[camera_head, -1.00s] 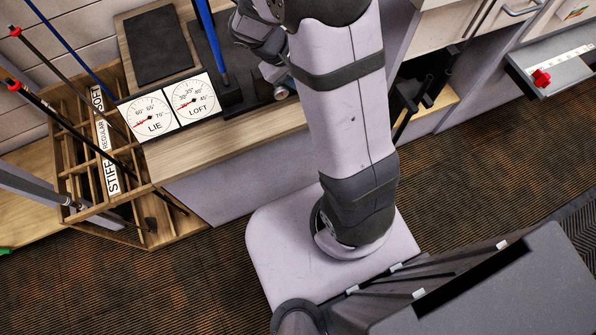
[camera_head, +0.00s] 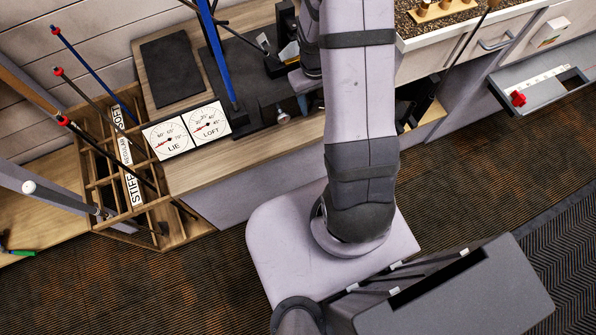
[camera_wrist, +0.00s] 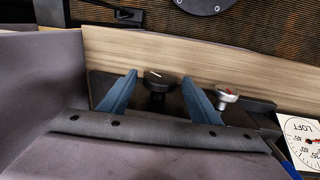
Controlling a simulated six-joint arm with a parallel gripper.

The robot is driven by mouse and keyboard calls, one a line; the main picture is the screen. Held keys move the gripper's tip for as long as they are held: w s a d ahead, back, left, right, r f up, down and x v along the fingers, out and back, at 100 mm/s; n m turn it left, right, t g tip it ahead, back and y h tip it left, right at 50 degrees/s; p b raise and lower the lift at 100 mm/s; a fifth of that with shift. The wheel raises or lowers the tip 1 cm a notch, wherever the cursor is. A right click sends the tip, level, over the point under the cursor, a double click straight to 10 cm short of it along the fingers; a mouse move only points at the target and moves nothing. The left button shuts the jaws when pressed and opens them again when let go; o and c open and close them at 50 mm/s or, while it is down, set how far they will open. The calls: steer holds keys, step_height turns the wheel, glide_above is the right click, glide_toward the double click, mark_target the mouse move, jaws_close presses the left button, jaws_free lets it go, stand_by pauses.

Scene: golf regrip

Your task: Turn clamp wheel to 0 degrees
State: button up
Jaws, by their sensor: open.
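A black round knob (camera_wrist: 157,79) with a white mark line sits on the front of the bench fixture in the wrist view; it looks like the clamp wheel. The line's exact angle is too small to read. My gripper (camera_wrist: 160,77) is open, with one blue finger on each side of the black knob; I cannot tell whether they touch it. A silver knob (camera_wrist: 227,96) with a red mark stands to the right, outside the fingers. It also shows in the head view (camera_head: 283,117). My arm hides the black knob and my fingertips in the head view.
The LIE dial (camera_head: 170,137) and LOFT dial (camera_head: 208,122) stand at the wooden bench's front edge. A blue shaft (camera_head: 217,55) rises from the fixture. A wooden rack (camera_head: 150,215) with clubs is at left. An open drawer with a red knob (camera_head: 518,98) is at right.

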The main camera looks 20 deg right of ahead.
mark_target(316, 101)
steer(key=shift+d+r, duration=0.1)
steer(key=shift+r, duration=0.05)
steer(key=r, duration=0.7)
steer(key=shift+a, duration=0.3)
steer(key=s+a+f+m+g+y+b, duration=0.1)
steer(key=s+a+f+b, duration=0.2)
steer(key=s, duration=0.3)
steer(key=s+a+f+m+g+y+b, duration=0.1)
steer(key=s+a+f+m+b, duration=0.1)
steer(key=s+a+f+b, duration=0.3)
steer(key=s+a+f+n+t+b, duration=0.1)
steer(key=f+b, duration=1.2)
steer(key=b, duration=0.3)
steer(key=s+a+f+n+t+b, duration=0.1)
steer(key=a+f+b, duration=0.1)
steer(key=f+b, duration=1.1)
steer(key=b, duration=0.3)
steer(key=shift+s+a+f+n+h, duration=0.15)
steer(key=shift+a+n+h, duration=0.1)
steer(key=shift+n+h, duration=0.15)
